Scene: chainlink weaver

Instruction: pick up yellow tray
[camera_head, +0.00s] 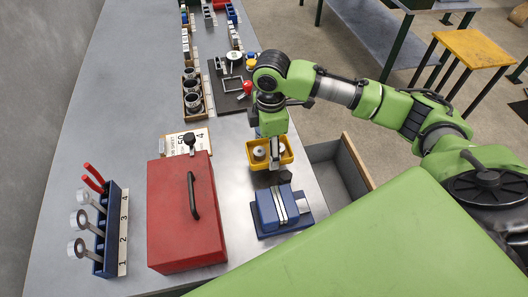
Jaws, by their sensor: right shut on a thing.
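The yellow tray (284,157) is near the bench's right edge, in the middle of the head view. It holds a few small metal pieces (259,153). My right gripper (274,165) points down at the tray and is shut on it, at the near side. The gripper and wrist hide part of the tray. I cannot tell whether the tray rests on the bench or is lifted. My left gripper is not in view.
A blue block-like fixture (276,208) stands just in front of the tray. A red toolbox (182,215) and a blue tool rack (110,235) stand to the left. A dark board (230,90) lies behind. An open drawer (335,180) juts out at the right.

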